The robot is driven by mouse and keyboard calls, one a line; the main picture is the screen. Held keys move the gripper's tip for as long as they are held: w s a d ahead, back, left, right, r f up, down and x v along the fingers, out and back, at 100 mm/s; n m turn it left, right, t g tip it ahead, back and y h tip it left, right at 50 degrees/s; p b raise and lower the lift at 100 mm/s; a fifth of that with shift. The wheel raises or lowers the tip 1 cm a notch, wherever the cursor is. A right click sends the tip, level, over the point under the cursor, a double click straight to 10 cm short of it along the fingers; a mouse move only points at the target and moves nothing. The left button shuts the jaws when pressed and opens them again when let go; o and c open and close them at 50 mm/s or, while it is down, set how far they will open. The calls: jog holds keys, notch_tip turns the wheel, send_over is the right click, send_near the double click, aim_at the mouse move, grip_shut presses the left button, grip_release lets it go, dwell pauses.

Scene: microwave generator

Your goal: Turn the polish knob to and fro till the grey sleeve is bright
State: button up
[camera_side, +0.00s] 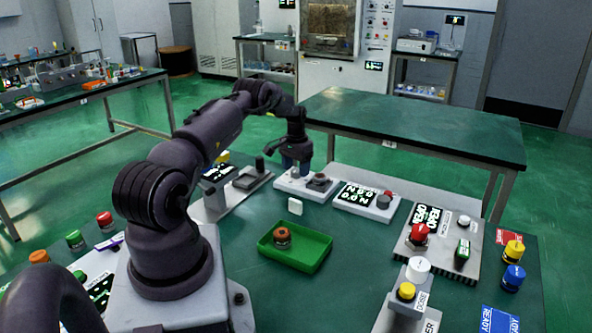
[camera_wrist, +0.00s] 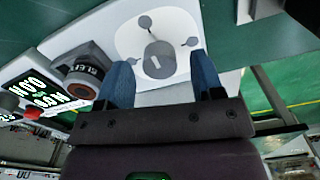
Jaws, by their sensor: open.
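My gripper (camera_side: 296,164) is open over the white panel (camera_side: 294,190) at the far side of the bench. In the wrist view its two blue fingers (camera_wrist: 160,62) stand apart, with a round grey knob-like part (camera_wrist: 165,69) showing between them. That part bears a short white mark and sits on a pale round plate with small dark posts around it. I cannot tell whether the fingers touch it. To its left is a dark cylinder (camera_wrist: 86,68) with a brownish top and a partly readable label. No label marks the polish knob, and I cannot tell which part is the sleeve.
A panel with a lit display (camera_side: 357,194) and red button stands right of my gripper. Panels with red (camera_side: 418,233) and yellow (camera_side: 406,291) knobs stand at right. Bare bench surrounds the tray.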

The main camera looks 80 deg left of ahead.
notch_tip(320, 180, up, 12)
dwell(0.4)
jog(key=w+d+m, duration=0.1)
jog(key=w+d, duration=0.3)
jog(key=n+y, duration=0.5)
jog(key=n, duration=0.5)
send_near(296, 170)
jog(key=shift+t+h, duration=0.3)
jog(key=shift+t, duration=0.2)
jog(key=x, duration=0.9)
jog(key=shift+s+a, duration=0.2)
jog(key=shift+s, duration=0.25)
